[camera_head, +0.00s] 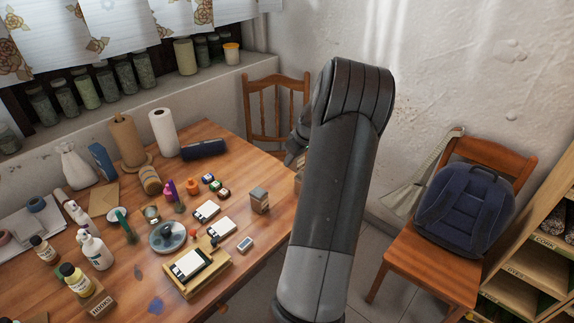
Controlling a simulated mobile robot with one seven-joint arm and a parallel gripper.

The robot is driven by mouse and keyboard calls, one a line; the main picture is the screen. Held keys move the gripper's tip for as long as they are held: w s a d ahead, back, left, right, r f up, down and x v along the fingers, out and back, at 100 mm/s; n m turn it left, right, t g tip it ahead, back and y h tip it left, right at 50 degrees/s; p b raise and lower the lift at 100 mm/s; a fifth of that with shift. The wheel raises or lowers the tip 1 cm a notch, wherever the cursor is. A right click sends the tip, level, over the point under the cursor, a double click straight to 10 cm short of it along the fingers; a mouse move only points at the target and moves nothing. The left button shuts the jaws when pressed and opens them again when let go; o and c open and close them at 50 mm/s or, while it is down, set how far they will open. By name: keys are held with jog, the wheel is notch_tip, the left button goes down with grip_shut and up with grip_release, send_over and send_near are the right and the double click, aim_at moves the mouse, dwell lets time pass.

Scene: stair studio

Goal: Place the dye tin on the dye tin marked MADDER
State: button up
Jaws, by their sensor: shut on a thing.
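A small squarish brown container with a grey top (260,201) stands upright near the right edge of the wooden table. It may be a dye tin, but I cannot read any marking on it. No label reading MADDER can be made out. My arm rises through the middle of the view, bends at the top and comes down behind itself. My gripper is hidden behind the arm, along with anything it holds.
The table (218,135) is crowded with bottles, paper rolls, white cards, a round glass dish (167,236) and a wooden tray (222,262). A chair (272,110) stands behind it. Another chair (425,262) holds a blue backpack (465,205), beside shelves (525,262).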

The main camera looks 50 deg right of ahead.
aim_at(303, 155)
jog(key=s+d+r+m+h, duration=0.1)
jog(key=s+d+r+m, duration=0.1)
jog(key=s+r, duration=0.35)
jog(key=s+d+r+m+h, duration=0.1)
jog(key=s+d+r+m, duration=0.1)
jog(key=s, duration=0.6)
jog(key=w+f, duration=0.2)
jog(key=w, duration=0.1)
jog(key=w+a+f, duration=0.1)
jog(key=w+f, duration=0.1)
jog(key=w, duration=0.2)
jog(key=w+a+f, duration=0.1)
jog(key=w+f, duration=0.1)
jog(key=w, duration=0.2)
jog(key=shift+a+f, duration=0.15)
jog(key=shift+f, duration=2.05)
jog(key=shift+f, duration=0.1)
jog(key=o, duration=1.1)
jog(key=shift+c, duration=0.2)
